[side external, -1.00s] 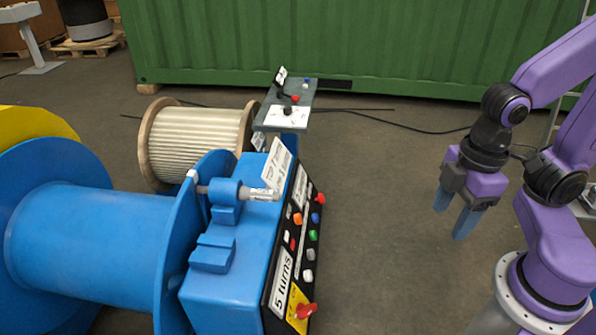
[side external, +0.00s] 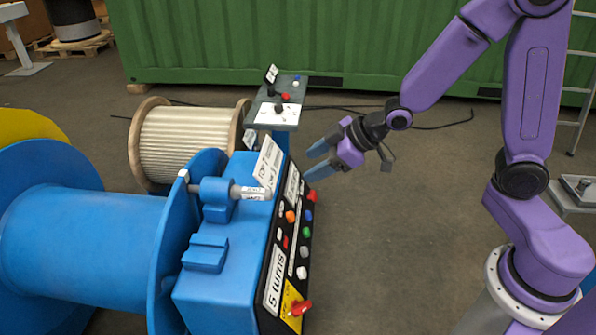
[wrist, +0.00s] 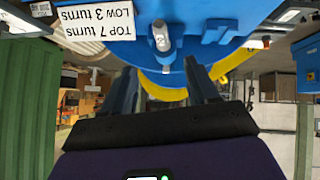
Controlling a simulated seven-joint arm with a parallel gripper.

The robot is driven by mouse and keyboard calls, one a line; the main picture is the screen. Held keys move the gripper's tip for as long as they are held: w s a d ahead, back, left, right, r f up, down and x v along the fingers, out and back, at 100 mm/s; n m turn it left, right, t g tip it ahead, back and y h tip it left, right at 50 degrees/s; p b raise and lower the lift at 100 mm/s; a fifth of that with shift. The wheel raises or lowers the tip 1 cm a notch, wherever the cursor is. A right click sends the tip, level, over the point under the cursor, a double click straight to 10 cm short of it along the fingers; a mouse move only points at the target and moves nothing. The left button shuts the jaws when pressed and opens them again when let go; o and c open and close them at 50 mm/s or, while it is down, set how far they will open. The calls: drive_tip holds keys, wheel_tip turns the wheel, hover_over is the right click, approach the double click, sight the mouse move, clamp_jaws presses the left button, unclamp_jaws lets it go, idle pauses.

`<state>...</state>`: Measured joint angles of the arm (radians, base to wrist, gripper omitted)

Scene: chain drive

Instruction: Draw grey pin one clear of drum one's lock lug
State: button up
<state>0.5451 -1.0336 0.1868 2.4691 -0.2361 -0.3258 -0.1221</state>
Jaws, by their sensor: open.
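In the wrist view, a grey pin end (wrist: 161,36) shows ahead, roughly between the open fingers (wrist: 161,80). How deep the pin sits in the lug is hidden.
A white sign (side external: 269,163) stands behind the pin, close to my fingers; it shows upside down in the wrist view (wrist: 95,22). A control panel (side external: 291,240) with coloured buttons faces right. A grey stand (side external: 284,95) and cream drum (side external: 185,143) are behind.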

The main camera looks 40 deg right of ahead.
sight(267, 191)
drive_tip(key=x, duration=1.7)
clamp_jaws()
drive_tip(key=s+d, duration=1.3)
idle(3.2)
drive_tip(key=shift+w, duration=0.1)
